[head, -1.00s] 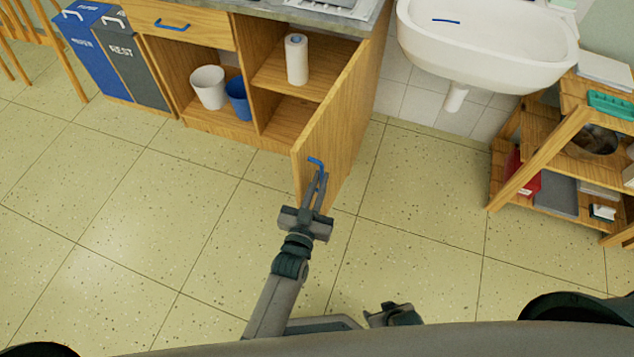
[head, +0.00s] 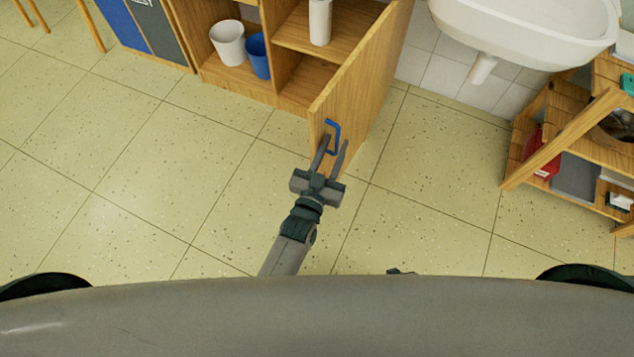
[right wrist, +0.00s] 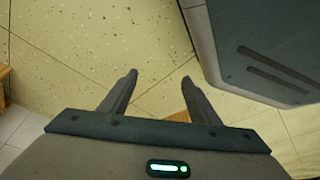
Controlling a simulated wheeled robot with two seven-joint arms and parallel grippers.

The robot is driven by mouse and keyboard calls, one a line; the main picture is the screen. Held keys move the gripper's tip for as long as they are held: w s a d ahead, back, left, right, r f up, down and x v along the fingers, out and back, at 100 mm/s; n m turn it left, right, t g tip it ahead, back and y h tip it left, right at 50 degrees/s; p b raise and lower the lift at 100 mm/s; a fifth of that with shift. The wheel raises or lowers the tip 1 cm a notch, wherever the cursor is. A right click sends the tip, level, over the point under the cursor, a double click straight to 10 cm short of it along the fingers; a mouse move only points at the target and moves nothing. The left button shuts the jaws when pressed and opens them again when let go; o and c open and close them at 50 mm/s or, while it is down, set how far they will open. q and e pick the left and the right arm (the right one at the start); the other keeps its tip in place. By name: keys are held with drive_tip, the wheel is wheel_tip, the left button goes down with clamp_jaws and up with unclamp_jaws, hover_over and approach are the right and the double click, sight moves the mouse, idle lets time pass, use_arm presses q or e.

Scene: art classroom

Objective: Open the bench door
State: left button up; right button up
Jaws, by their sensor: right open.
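The wooden bench door (head: 368,75) stands swung wide open in the head view, sticking out from the bench (head: 285,60) toward me. Its blue handle (head: 336,127) is near the door's free edge. My left gripper (head: 335,147) is at the handle with its two fingers spread apart. One finger overlaps the handle in the picture; whether it touches I cannot tell. My right gripper (right wrist: 158,80) is open and empty over the floor in the right wrist view. In the head view my body hides nearly all of the right arm.
Inside the bench are a white bin (head: 228,43), a blue bin (head: 258,55) and a paper roll (head: 320,22). A white sink (head: 530,30) hangs right of the door. A wooden shelf (head: 545,140) stands at the right. The floor (head: 150,150) at left is clear.

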use_arm(q)
drive_tip(key=b+v, duration=0.1)
drive_tip(key=v, duration=1.5)
use_arm(e)
drive_tip(key=shift+s+d+f+g, duration=0.1)
drive_tip(key=shift+s+d+g, duration=0.25)
drive_tip(key=shift+s, duration=0.3)
use_arm(q)
drive_tip(key=shift+d, duration=0.1)
